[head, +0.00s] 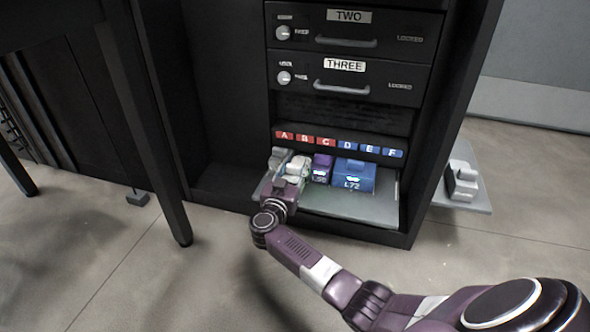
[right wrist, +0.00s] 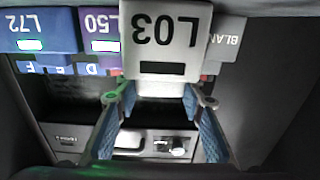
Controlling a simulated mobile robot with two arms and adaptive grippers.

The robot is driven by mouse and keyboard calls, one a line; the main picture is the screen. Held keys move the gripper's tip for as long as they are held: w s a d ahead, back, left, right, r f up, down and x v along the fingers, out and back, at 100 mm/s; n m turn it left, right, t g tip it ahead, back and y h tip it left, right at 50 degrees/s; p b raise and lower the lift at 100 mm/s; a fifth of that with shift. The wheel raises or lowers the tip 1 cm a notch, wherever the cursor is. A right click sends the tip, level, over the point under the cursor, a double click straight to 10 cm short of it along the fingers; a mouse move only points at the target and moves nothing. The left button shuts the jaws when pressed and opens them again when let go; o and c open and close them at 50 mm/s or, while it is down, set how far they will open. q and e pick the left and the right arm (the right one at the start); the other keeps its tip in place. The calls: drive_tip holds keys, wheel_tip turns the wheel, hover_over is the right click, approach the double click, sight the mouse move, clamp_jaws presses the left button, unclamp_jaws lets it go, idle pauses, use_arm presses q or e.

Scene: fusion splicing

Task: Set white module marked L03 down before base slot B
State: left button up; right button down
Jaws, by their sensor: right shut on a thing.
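The white module marked L03 (right wrist: 165,40) fills the upper middle of the right wrist view, where its label appears upside down. In the head view it shows as a small white block (head: 298,168) below the red B label (head: 305,139), partly hidden by my right gripper (head: 289,178). My right gripper is shut on it, with a blue-padded finger on each side in the right wrist view. I cannot tell whether the module touches the shelf (head: 350,208). My left gripper is not in view.
A purple module L50 (head: 321,168) and a blue module L72 (head: 353,176) stand to the right of L03. A grey module marked BLAN (right wrist: 228,38) is on its other side. Locked drawers TWO (head: 350,42) and THREE (head: 345,88) are above. The shelf's front right is clear.

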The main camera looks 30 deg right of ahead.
drive_tip(key=c, duration=1.3)
unclamp_jaws()
drive_tip(key=shift+s+a+r, duration=0.1)
drive_tip(key=p+v, duration=0.8)
drive_tip(key=v, duration=0.3)
drive_tip(key=shift+a, duration=0.3)
